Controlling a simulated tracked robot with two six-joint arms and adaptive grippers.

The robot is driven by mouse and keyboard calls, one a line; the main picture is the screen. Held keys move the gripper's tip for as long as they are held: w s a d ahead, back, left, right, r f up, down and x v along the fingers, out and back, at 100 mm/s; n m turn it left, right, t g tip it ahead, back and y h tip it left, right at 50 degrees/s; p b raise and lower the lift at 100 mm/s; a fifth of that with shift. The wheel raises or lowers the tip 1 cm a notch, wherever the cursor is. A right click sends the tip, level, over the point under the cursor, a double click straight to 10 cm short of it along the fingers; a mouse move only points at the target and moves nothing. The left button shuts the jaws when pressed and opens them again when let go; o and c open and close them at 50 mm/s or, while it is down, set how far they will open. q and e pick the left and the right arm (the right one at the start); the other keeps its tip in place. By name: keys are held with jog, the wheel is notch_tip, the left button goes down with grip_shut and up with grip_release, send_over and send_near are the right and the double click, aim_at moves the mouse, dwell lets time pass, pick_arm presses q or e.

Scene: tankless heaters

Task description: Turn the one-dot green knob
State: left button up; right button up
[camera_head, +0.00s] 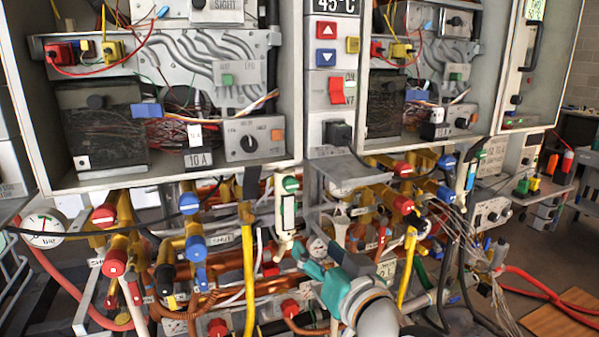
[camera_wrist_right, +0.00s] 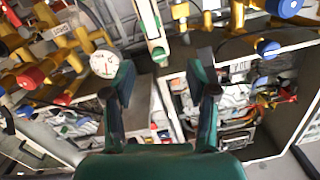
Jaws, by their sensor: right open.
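In the head view, a green knob (camera_head: 290,184) tops a white upright fitting (camera_head: 287,213) below the gap between the two heater cabinets. Its dot marks are too small to count. Another green knob (camera_head: 481,155) shows at the right, its dots also unreadable. My right gripper (camera_head: 316,257) is teal and dark, below and right of the white fitting. In the right wrist view the right gripper (camera_wrist_right: 163,78) is open, nothing between its fingers. The white fitting with a green part (camera_wrist_right: 158,52) lies beyond the gap, apart from the fingers. My left gripper is not in view.
Red knobs (camera_head: 104,215) and blue knobs (camera_head: 189,204) on brass valves crowd both sides. Yellow pipes (camera_head: 249,270) and cables run close by. A round gauge (camera_wrist_right: 104,64) sits beside a finger in the wrist view. The left cabinet's bottom edge (camera_head: 180,181) hangs above.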

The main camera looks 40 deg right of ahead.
notch_tip(320, 180, up, 5)
jog(key=s+d, duration=0.1)
jog(key=s, duration=0.1)
jog(key=b, duration=0.1)
send_near(293, 186)
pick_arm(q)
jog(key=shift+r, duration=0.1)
pick_arm(e)
jog(key=shift+t, duration=0.4)
jog(key=x, duration=0.8)
jog(key=shift+w+f, duration=0.4)
